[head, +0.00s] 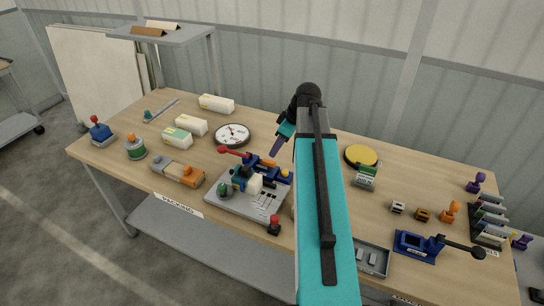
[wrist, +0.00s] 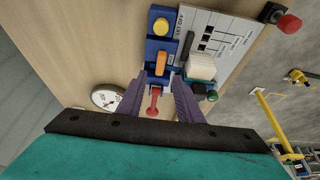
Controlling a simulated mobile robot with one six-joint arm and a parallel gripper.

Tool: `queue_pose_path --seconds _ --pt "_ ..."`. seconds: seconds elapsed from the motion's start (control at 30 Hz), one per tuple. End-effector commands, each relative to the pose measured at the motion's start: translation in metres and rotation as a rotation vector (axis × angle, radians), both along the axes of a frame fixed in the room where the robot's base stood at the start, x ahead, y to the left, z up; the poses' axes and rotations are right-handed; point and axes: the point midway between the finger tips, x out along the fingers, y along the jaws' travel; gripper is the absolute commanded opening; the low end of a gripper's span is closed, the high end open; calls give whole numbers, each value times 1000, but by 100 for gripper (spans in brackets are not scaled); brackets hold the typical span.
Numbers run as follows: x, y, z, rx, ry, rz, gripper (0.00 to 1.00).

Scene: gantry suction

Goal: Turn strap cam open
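A blue fixture (head: 268,174) with an orange piece, a yellow button and a red-handled lever sits on a grey panel (head: 238,203) in the middle of the bench. I cannot tell for certain which part is the strap cam. In the wrist view the red lever (wrist: 153,104) points towards me, and the orange piece (wrist: 161,63) and yellow button (wrist: 161,26) lie beyond it on the fixture. My gripper (wrist: 158,84) is open, its purple fingers apart on either side of the red lever in this view. Contact is not visible. In the head view one finger hangs above and behind the fixture.
A white block (wrist: 201,66) and a green knob (wrist: 212,96) are close beside the right finger. A dial gauge (head: 232,135) stands behind the panel. A red-topped post (head: 274,222) is at the panel's front corner. My arm hides the bench right of the panel.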

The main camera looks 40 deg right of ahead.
Motion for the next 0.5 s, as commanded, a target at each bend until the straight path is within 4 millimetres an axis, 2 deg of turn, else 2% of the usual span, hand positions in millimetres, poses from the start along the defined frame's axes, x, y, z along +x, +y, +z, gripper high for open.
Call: queue_pose_path --seconds 0.5 --pt "16 10 -43 0 1 3 33"
